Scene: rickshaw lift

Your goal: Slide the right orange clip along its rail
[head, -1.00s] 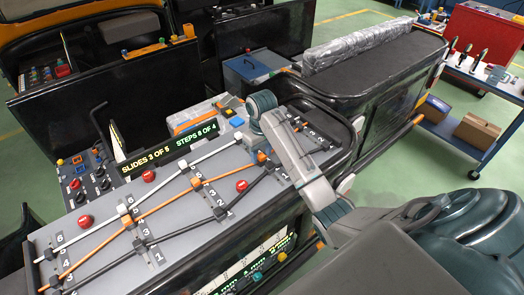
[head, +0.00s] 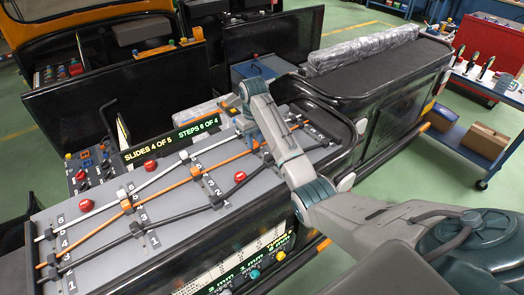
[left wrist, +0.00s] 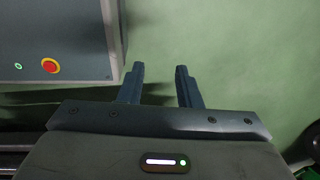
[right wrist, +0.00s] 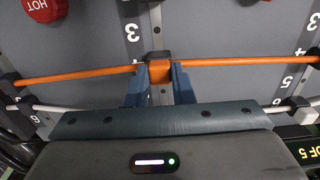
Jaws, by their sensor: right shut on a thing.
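The right orange clip (right wrist: 160,72) sits on the orange rail (right wrist: 80,75) in the right wrist view. My right gripper (right wrist: 159,66) is shut on this clip, one finger on each side of it. In the head view my right arm reaches over the far right end of the grey rail panel, and the wrist (head: 262,120) hides most of the clip and the fingertips. My left gripper (left wrist: 160,72) shows only in the left wrist view. It is open and empty above the green floor.
A white rail (head: 100,205) and a black rail (head: 180,218) run beside the orange one, with clips on numbered tracks. Red knobs (head: 150,166) stand on the panel. A lit display (head: 170,143) stands behind. A grey box with a red button (left wrist: 50,66) is near my left gripper.

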